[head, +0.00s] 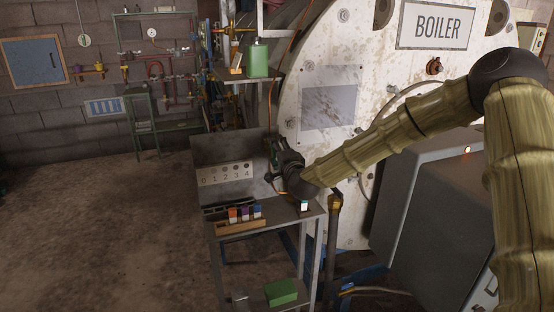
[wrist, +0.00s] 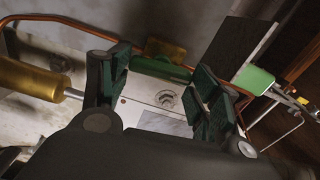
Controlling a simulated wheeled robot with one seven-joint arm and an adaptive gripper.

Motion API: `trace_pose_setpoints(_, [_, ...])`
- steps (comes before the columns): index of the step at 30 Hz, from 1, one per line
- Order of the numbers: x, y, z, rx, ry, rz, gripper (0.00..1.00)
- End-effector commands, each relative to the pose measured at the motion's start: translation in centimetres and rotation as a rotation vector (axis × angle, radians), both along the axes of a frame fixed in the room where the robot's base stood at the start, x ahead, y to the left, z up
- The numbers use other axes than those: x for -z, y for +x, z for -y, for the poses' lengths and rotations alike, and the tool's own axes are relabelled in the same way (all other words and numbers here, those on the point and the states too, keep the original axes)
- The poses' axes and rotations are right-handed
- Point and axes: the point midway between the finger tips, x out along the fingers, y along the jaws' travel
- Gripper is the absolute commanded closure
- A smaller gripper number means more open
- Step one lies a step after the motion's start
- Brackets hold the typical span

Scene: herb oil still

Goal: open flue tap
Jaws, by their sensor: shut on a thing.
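My gripper (head: 277,160) is at the end of my arm, over the back right of the metal bench and in front of the boiler's white face. In the wrist view its two dark green-padded fingers (wrist: 160,88) stand on either side of a green bar (wrist: 158,69), which looks like the tap's handle, and close on it. A brass-coloured piece (wrist: 166,49) sits just beyond the bar. In the head view the gripper hides most of the tap, so I cannot tell how far its handle is turned.
The metal bench (head: 285,218) carries a numbered 0–4 panel (head: 224,173) and a wooden rack of coloured blocks (head: 241,226). A green can (head: 257,58) stands on a shelf above. The boiler (head: 330,150) and a grey cabinet (head: 433,200) are at right. The floor at left is clear.

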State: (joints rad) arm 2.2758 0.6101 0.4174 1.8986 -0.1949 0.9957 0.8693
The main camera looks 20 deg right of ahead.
Motion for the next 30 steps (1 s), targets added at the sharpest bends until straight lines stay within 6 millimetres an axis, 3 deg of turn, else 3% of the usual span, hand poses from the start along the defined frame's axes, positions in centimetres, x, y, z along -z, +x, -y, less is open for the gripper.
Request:
trace_pose_setpoints(10, [0.27,0.0,0.2,0.003,0.129,-0.005,0.61])
trace_pose_setpoints(25, [0.21,-0.03,0.1,0.002,0.146,-0.007,0.61])
trace_pose_setpoints(26, [0.21,-0.03,0.1,0.002,0.146,-0.007,0.36])
trace_pose_setpoints(29, [0.2,-0.03,0.08,0.001,0.146,-0.007,0.17])
trace_pose_setpoints(30, [0.18,-0.02,0.07,0.001,0.146,-0.007,0.16])
